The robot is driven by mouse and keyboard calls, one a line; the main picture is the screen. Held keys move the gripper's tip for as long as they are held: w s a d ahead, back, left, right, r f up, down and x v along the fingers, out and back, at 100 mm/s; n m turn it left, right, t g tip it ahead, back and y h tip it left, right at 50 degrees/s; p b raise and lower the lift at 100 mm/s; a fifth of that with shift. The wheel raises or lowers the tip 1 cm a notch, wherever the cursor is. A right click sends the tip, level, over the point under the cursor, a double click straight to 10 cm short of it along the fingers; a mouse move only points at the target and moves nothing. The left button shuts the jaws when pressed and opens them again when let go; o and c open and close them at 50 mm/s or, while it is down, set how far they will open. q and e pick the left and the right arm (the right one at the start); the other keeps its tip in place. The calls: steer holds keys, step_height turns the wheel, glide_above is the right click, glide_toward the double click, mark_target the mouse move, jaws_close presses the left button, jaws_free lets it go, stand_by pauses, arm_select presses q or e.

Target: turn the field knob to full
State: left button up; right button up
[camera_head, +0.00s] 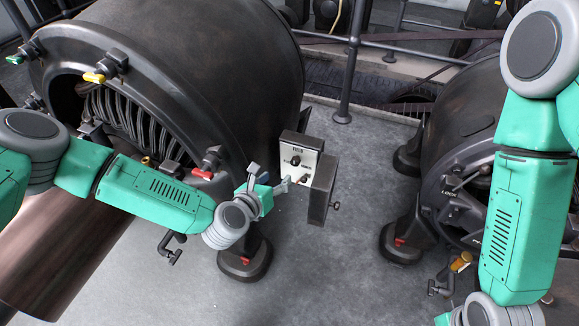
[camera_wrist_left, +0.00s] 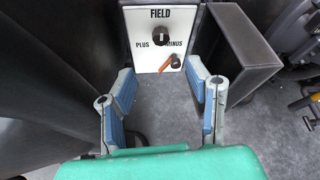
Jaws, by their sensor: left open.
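The field box (camera_head: 299,150) has a white panel lettered FIELD, PLUS and MINUS. A round black knob (camera_wrist_left: 160,35) with a pale upright mark sits between PLUS and MINUS; it also shows in the head view (camera_head: 295,160). Below it is a small dark knob (camera_wrist_left: 176,60) beside an orange pointer (camera_wrist_left: 165,66) that slants down to the left. Which of these is the field knob is not labelled. My left gripper (camera_head: 270,178) is open and empty in front of the panel, its fingers (camera_wrist_left: 160,88) apart and below the knobs. My right gripper is out of view.
A large dark dynamo (camera_head: 200,60) stands on the left, with coloured handles on its end. A second dynamo (camera_head: 465,130) stands on the right. An open metal door (camera_head: 322,188) juts from the box's right side. Grey floor (camera_head: 350,160) lies clear between the machines.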

mark_target(294, 163)
arm_select(q)
steer(key=b+x, duration=0.3)
steer(key=x, duration=0.7)
steer(key=shift+f, duration=0.2)
steer(key=shift+b+x, duration=0.35)
steer(key=shift+x, duration=0.4)
steer(key=shift+r, duration=0.1)
steer(key=shift+c, duration=0.3)
steer(key=shift+d, duration=0.1)
jaws_close()
